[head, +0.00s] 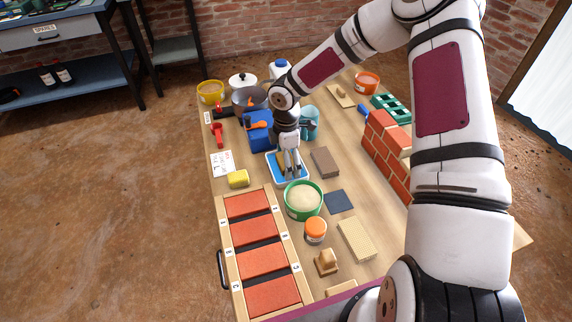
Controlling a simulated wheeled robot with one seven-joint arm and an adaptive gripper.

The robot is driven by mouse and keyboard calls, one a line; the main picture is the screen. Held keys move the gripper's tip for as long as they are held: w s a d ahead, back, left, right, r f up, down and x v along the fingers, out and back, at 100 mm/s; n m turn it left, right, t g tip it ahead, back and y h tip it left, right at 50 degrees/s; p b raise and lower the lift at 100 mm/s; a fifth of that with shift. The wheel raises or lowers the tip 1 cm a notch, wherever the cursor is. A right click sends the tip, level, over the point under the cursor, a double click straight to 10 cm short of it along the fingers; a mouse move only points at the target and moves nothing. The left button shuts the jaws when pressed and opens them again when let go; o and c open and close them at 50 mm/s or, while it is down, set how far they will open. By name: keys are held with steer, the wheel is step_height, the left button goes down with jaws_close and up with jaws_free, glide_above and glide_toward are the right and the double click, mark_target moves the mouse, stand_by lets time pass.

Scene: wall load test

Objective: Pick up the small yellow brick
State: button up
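A small yellow block (238,178) with rounded edges lies on the wooden table, left of the blue-rimmed tray; at this size I cannot tell whether it is a brick or a sponge.
A wooden rack (228,247) with several red bricks stands at the front left. A green bowl of sand (303,201), an orange-lidded jar (315,231) and a brown brick (324,162) are near the tray. A brick wall (384,150) stands right. A white card (221,163) lies behind the yellow block.

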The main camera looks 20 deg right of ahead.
steer(key=c, duration=1.6)
step_height(320, 180, up, 10)
steer(key=shift+r+p, duration=0.1)
steer(key=shift+p, duration=1)
steer(key=shift+c, duration=0.2)
steer(key=o, duration=0.8)
steer(key=shift+c, duration=1.3)
